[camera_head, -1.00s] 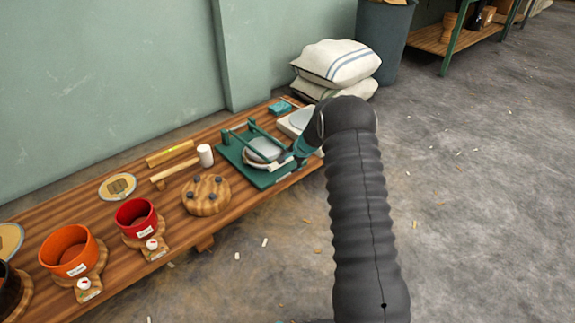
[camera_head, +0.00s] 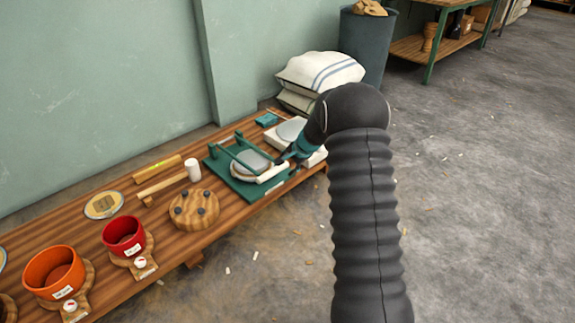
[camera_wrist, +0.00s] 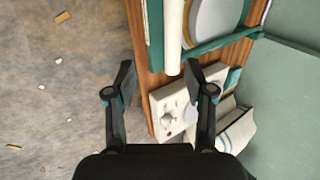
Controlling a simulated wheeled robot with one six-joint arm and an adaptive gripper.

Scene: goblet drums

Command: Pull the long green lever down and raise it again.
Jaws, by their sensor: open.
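The green press (camera_head: 222,170) stands on the low wooden bench, with a round pale plate (camera_head: 252,160) in its middle. A long green lever arm (camera_head: 238,161) slopes over the plate toward a cream bar (camera_head: 272,174) at the press's front. In the wrist view, a green arm (camera_wrist: 222,45) crosses beside the plate, and the cream bar (camera_wrist: 173,35) points toward my gripper. My gripper (camera_wrist: 158,72) is open and empty. The cream bar's near end lies at the fingertips, closer to the right finger; I cannot tell whether they touch. The head view partly hides my gripper (camera_head: 284,157) behind my arm.
A white scale (camera_head: 287,131) stands right of the press; its front (camera_wrist: 178,112) is under my fingers. A wooden round (camera_head: 193,208), mallet (camera_head: 193,171), red pot (camera_head: 123,236) and orange pot (camera_head: 54,272) are left. Sacks (camera_head: 318,73) lie behind. Floor is free at right.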

